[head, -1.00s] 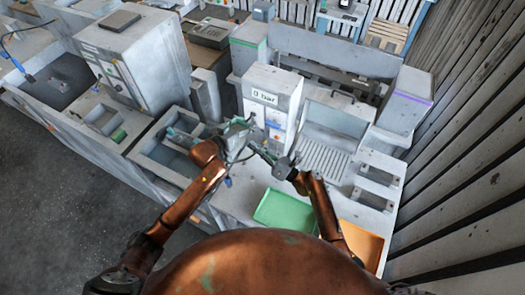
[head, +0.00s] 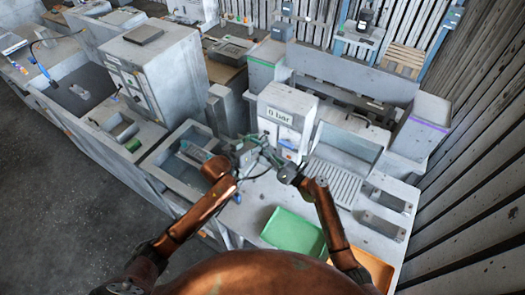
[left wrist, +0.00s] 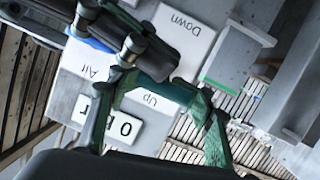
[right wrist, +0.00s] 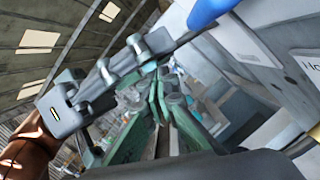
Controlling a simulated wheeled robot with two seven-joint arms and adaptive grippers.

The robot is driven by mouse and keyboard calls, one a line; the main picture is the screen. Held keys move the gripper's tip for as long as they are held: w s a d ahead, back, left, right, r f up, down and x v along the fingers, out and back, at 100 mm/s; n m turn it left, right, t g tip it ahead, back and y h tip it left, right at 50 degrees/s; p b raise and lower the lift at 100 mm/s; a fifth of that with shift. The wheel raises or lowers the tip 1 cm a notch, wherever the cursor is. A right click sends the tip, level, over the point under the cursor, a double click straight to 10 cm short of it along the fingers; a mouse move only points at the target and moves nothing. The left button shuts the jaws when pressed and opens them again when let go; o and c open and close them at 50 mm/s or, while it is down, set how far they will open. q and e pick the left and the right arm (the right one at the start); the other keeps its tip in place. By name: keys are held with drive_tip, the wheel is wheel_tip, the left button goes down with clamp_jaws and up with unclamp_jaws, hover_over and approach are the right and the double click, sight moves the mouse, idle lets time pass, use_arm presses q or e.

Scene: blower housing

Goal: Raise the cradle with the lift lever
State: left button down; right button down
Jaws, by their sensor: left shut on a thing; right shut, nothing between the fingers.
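A white panel box with a "0 bar" display (head: 290,114) stands at the middle of the bench. In the left wrist view its face shows the labels Down (left wrist: 185,22), Up and Air. My left gripper (head: 245,152) is at the left side of this box. In the left wrist view its green fingers (left wrist: 165,95) are shut on a dark teal bar (left wrist: 153,66), apparently the lift lever, between Down and Up. My right gripper (head: 273,160) is close by, in front of the box; its green fingertips (right wrist: 157,95) are shut and empty. I cannot make out the cradle for certain.
A sunken basin (head: 165,160) with teal parts lies left of my left gripper. A green tray (head: 293,232) and an orange tray (head: 372,265) are at the front right. A blue knob (right wrist: 207,10) is close to my right gripper. A slatted wall bounds the right side.

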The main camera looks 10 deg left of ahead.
use_arm(q)
drive_tip(key=shift+a, duration=0.35)
use_arm(e)
drive_tip(key=shift+w+d+r, duration=0.1)
drive_tip(key=shift+w+r, duration=0.15)
drive_tip(key=shift+r, duration=0.5)
use_arm(q)
drive_tip(key=c, duration=1.6)
unclamp_jaws()
drive_tip(key=o, duration=0.5)
drive_tip(key=shift+s+a, duration=0.2)
drive_tip(key=shift+s, duration=0.15)
drive_tip(key=shift+c, duration=0.2)
use_arm(e)
drive_tip(key=shift+s+a+r, duration=0.2)
drive_tip(key=shift+s+a, duration=0.05)
drive_tip(key=shift+s, duration=0.15)
use_arm(q)
drive_tip(key=shift+o, duration=1.1)
drive_tip(key=shift+w+d, duration=0.15)
drive_tip(key=shift+d, duration=0.15)
use_arm(e)
drive_tip(key=shift+w+d+f, duration=0.1)
drive_tip(key=shift+w+f, duration=0.05)
drive_tip(key=shift+f, duration=0.15)
